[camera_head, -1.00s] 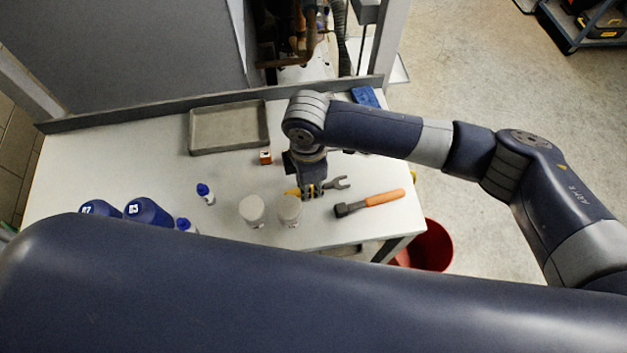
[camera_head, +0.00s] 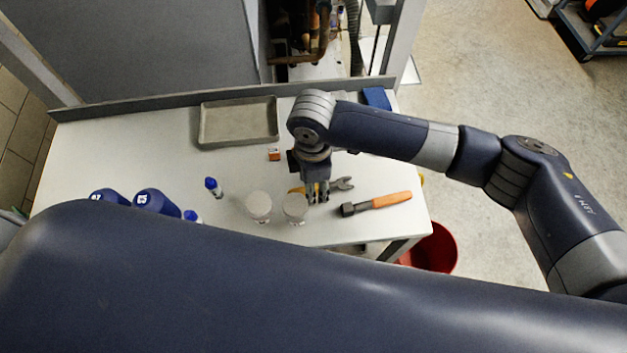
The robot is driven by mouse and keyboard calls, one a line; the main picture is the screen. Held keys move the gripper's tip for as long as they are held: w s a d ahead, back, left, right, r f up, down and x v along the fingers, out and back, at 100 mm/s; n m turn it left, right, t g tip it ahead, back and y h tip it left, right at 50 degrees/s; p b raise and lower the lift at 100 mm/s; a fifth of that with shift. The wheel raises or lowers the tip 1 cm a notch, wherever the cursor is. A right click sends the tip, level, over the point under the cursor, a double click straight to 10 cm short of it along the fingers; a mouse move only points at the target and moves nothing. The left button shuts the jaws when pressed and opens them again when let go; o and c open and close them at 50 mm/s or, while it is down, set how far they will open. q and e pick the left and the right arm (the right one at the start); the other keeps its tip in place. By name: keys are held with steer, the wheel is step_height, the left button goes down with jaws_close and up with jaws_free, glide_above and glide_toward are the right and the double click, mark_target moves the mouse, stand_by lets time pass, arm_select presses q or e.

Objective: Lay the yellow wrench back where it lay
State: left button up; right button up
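The yellow wrench lies on the white table (camera_head: 110,165), its grey open jaw (camera_head: 343,184) showing right of my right gripper and a bit of yellow handle (camera_head: 296,190) left of it. My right gripper (camera_head: 318,198) points down over the middle of the wrench. Its two fingers show with a gap between them and look open; they hide the middle of the handle. I cannot tell whether they touch it. My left gripper is out of view.
Two pale-lidded jars (camera_head: 259,205) (camera_head: 295,207) stand close left of the gripper. An orange-handled hammer (camera_head: 385,201) lies to the right. A grey tray (camera_head: 238,122), a small orange box (camera_head: 273,154) and blue bottles (camera_head: 156,201) are also on the table. A red bucket (camera_head: 435,247) is on the floor.

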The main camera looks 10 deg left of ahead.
step_height(320, 180, up, 12)
stand_by(0.5)
steer(key=shift+a, duration=0.1)
stand_by(0.5)
